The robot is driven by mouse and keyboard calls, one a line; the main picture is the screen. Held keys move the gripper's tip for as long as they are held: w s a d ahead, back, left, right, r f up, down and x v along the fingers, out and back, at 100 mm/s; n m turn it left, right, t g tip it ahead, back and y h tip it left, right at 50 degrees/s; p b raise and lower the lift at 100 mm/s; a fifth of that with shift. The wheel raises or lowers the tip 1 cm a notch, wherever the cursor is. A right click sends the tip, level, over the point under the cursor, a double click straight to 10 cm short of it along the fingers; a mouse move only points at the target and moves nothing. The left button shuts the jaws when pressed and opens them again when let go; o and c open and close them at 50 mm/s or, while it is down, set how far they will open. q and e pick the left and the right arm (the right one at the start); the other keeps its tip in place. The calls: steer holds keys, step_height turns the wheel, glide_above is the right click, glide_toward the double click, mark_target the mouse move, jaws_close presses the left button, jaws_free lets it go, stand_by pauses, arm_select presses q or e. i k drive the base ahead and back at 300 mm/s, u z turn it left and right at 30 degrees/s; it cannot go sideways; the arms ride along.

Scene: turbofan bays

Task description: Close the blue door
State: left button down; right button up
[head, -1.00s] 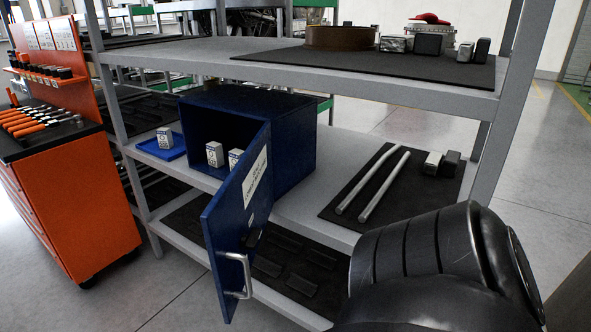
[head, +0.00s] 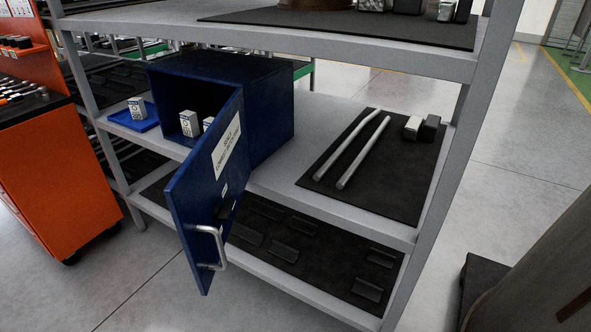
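The blue door (head: 208,190) stands open on the blue cabinet (head: 268,112), swung out toward me past the shelf's front edge. It has a white label and a silver handle (head: 218,248) near its lower free edge. The cabinet sits on the middle shelf, and its dark opening shows to the left of the door. Two small white boxes stand in it, one (head: 189,123) clear and one (head: 208,124) partly hidden by the door. Neither of my grippers is in view.
A blue tray (head: 149,122) with a white box (head: 137,108) lies left of the cabinet. A dark mat (head: 395,165) with two metal tubes (head: 350,150) lies to its right. An orange tool cart (head: 60,180) stands at left. The floor before the shelf is clear.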

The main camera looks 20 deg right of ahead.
mark_target(218, 168)
steer(key=z, duration=0.05)
steer(key=i, duration=1)
steer(key=u, duration=0.1)
steer(key=k, duration=0.2)
steer(key=z, duration=0.05)
